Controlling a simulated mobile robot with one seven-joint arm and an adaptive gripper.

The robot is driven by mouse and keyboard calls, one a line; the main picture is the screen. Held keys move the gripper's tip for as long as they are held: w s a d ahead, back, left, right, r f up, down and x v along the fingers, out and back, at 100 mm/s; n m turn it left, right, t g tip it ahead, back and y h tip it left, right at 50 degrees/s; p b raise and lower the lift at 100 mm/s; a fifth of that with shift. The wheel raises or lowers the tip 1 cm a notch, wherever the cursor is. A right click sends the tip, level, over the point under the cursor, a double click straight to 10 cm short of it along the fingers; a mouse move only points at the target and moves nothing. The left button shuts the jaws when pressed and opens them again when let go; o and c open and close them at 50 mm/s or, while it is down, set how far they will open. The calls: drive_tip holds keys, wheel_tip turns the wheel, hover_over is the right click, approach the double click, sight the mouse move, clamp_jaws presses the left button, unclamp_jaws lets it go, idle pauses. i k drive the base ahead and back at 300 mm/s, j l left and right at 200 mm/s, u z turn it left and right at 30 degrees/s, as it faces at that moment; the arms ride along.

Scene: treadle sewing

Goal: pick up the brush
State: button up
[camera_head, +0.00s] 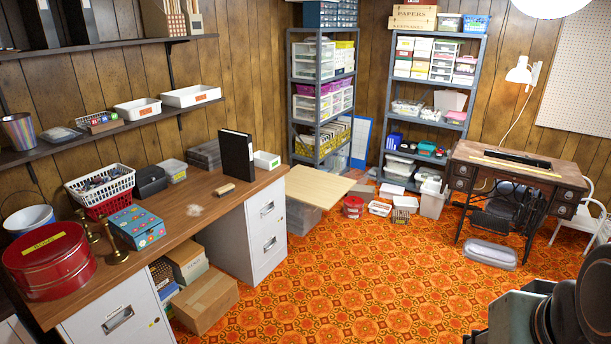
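A small tan block that looks like the brush (224,190) lies flat on the brown desk top (180,232), near its right end. It is just in front of an upright black binder (237,156). A pale smudge lies on the desk to its left. Bristles are too small to make out. The dark rounded parts at the lower right are my arm, far from the brush. My gripper is not in view.
A white box (267,160) stands behind the binder. Baskets, a flowered box (137,227), brass candlesticks and a red tin (50,261) crowd the desk's left. A cardboard box (207,303) sits below its front edge. The orange patterned floor (330,270) is mostly clear.

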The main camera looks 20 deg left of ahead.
sight(228, 188)
drive_tip(key=u, duration=1.35)
drive_tip(key=z, duration=0.15)
drive_tip(key=i+z, duration=0.15)
drive_tip(key=i, duration=0.45)
drive_tip(key=i+z, duration=0.1)
drive_tip(key=i, duration=1.1)
drive_tip(key=i+z, duration=0.25)
drive_tip(key=i, duration=0.3)
drive_tip(key=i+j+z, duration=0.25)
drive_tip(key=i, duration=0.25)
drive_tip(key=i+l+u, duration=0.15)
drive_tip(key=i, duration=0.35)
drive_tip(key=i+l+u, duration=0.1)
drive_tip(key=i, duration=0.4)
drive_tip(key=i+u, duration=0.15)
drive_tip(key=u, duration=0.25)
drive_tip(key=i+u, duration=0.2)
drive_tip(key=u, duration=0.15)
drive_tip(key=i+u, duration=0.15)
drive_tip(key=u, duration=0.25)
